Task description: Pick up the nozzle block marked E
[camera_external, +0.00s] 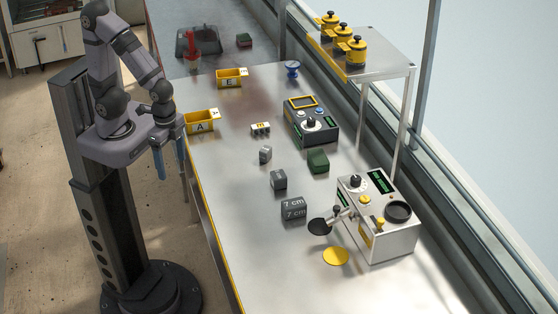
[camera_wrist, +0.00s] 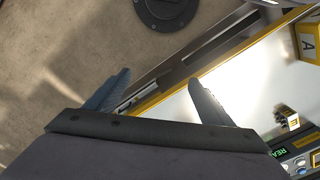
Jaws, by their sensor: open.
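The nozzle block marked E (camera_external: 260,129) is a small pale block with dark nozzles along its lower side and a yellow label. It stands on the metal table (camera_external: 225,170), left of the dark control box. In the wrist view the block (camera_wrist: 288,117) is at the right, and its yellow label reads E. My gripper (camera_external: 170,166) hangs at the table's left edge, to the left of the block and well apart from it. In the wrist view my gripper (camera_wrist: 160,82) has its two blue-grey fingers spread with nothing between them.
Yellow bins marked A (camera_external: 200,127) and E (camera_external: 221,83) stand near the left edge. The dark control box (camera_external: 322,136), a green block (camera_external: 318,161), grey blocks (camera_external: 279,180) and a white machine (camera_external: 395,243) are right or nearer. The table's front left is clear.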

